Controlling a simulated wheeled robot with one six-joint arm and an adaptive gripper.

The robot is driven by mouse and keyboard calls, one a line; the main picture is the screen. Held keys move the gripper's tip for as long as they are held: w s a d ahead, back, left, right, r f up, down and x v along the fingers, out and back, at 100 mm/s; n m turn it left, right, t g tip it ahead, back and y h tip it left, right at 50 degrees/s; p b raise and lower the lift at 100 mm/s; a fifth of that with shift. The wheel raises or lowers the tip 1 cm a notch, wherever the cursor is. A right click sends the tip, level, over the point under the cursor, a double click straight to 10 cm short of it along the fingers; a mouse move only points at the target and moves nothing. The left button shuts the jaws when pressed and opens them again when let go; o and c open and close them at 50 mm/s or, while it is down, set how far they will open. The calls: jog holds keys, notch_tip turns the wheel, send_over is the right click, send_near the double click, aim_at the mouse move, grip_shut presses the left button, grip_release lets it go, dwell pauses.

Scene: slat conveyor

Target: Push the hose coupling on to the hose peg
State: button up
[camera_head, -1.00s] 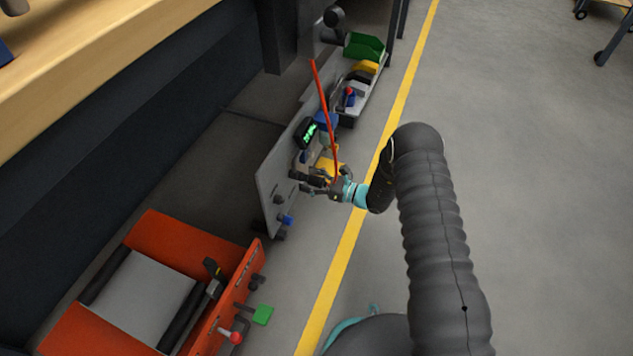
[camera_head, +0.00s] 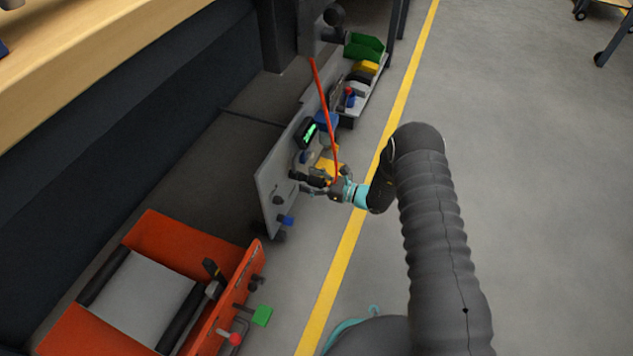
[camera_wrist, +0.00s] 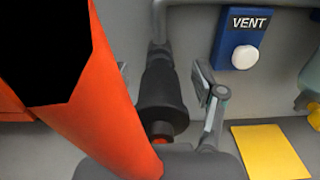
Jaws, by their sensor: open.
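The black hose coupling (camera_wrist: 160,85) is in the middle of the wrist view, with an orange end (camera_wrist: 160,131) toward me. Its far end lines up with and meets the grey hose peg (camera_wrist: 158,25); I cannot tell how deep the peg sits in it. The orange-red hose (camera_wrist: 108,95) crosses the left of the wrist view and rises from my gripper in the head view (camera_head: 323,105). My gripper (camera_head: 318,184) is open at the panel. One finger stands apart to the right of the coupling; the other is mostly hidden behind the hose.
A grey panel (camera_head: 268,187) carries a blue VENT plate with a white button (camera_wrist: 244,57). An orange conveyor frame (camera_head: 180,240) stands at the lower left.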

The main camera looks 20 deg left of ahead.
dwell(0.7)
grip_shut()
jog(key=shift+d, duration=0.1)
jog(key=shift+s+d, duration=0.2)
jog(key=shift+d, duration=2.65)
